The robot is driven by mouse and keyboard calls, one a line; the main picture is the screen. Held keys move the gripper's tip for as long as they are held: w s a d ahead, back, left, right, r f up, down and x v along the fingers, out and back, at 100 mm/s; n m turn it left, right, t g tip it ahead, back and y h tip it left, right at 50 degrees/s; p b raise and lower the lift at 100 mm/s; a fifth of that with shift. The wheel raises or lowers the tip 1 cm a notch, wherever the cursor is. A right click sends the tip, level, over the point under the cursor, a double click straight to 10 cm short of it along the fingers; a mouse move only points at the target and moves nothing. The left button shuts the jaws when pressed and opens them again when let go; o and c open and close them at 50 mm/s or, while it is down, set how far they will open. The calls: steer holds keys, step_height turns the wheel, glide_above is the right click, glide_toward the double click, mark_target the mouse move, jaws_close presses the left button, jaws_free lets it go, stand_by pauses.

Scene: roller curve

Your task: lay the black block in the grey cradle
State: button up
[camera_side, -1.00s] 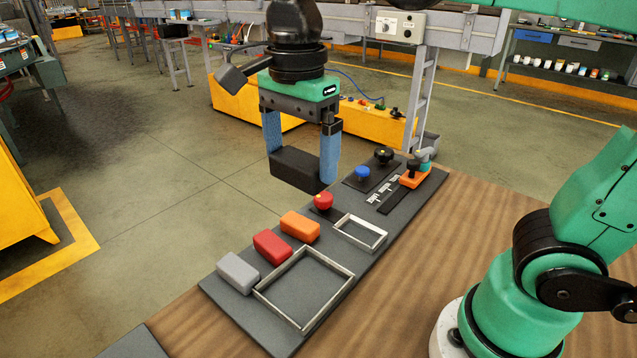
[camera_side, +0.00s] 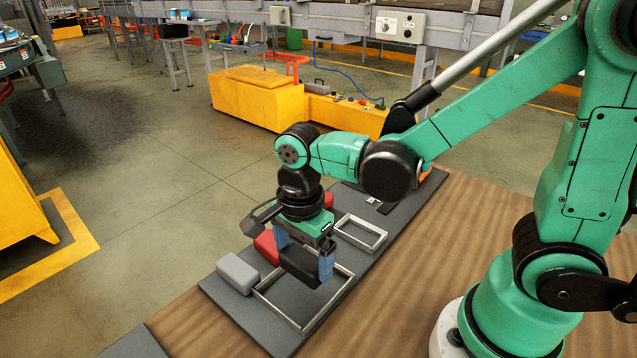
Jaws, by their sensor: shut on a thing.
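My gripper (camera_side: 303,263) has its two blue fingers shut on the black block (camera_side: 299,267), one finger at each end. It holds the block level over the far part of the larger grey metal frame (camera_side: 275,308). The block and fingers hide that frame's far corner. I cannot tell how much gap is left between the block and the panel. A smaller grey frame (camera_side: 375,247) lies to the right and appears empty. Both frames are grey, open, low-walled rectangles on the dark panel.
A light grey block (camera_side: 238,273) lies left of the larger frame, and a red block (camera_side: 267,247) sits close behind my gripper. A red knob (camera_side: 329,200) shows past the wrist. My arm hides the orange block and most controls. The dark panel (camera_side: 345,210) lies on the wooden table (camera_side: 420,270).

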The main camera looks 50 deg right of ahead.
mark_target(303, 258)
steer(key=shift+f, duration=1.85)
steer(key=shift+f, duration=0.15)
steer(key=o, duration=0.9)
steer(key=shift+o, duration=0.2)
